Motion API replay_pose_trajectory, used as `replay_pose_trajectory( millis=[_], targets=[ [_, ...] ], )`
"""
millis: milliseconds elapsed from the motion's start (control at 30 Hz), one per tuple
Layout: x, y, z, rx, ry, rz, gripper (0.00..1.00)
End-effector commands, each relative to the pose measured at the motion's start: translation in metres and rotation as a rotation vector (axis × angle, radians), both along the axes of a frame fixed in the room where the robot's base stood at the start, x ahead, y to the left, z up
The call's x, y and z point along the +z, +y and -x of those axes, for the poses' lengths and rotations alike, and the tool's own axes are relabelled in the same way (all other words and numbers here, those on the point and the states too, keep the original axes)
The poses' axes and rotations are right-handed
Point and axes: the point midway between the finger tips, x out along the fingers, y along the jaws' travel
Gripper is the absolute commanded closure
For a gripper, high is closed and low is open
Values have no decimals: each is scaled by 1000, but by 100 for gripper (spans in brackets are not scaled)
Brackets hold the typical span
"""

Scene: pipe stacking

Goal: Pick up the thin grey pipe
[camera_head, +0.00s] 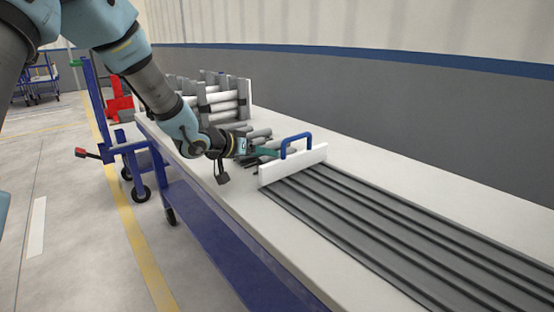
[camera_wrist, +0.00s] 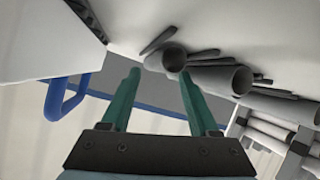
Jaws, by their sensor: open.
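Several loose grey pipes, thin and thick, lie on the white table. In the wrist view a thin grey pipe (camera_wrist: 158,40) lies beside the open end of a thicker pipe (camera_wrist: 174,57). Other thin pipes lie among thick ones to the right; I cannot tell which thin one is meant. In the head view the pipes (camera_head: 258,133) are small and partly hidden by my arm. My gripper (camera_head: 270,152) is low over the table beside them. In the wrist view its green fingers (camera_wrist: 160,74) are apart, with nothing held between them; the thick pipe's end shows near the fingertips.
A white block (camera_head: 293,166) with a blue handle (camera_head: 296,141) stands close right of my gripper, at the end of a grey grooved tray (camera_head: 380,225). A rack of stacked pipes (camera_head: 225,100) stands behind. The table's front strip (camera_head: 235,195) is clear.

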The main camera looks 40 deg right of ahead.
Motion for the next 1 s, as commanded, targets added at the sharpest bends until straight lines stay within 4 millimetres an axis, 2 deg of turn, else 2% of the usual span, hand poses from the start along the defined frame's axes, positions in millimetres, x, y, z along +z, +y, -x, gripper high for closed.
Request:
replay_pose_trajectory(
  millis=[100,300,567,1000],
  targets=[
    [-7,-18,1,-4,-1,1,39],
    [-16,-39,-1,0,0,0,39],
    [-17,-42,-1,1,0,0,39],
    [-17,-42,-1,1,0,0,86]
  ],
)
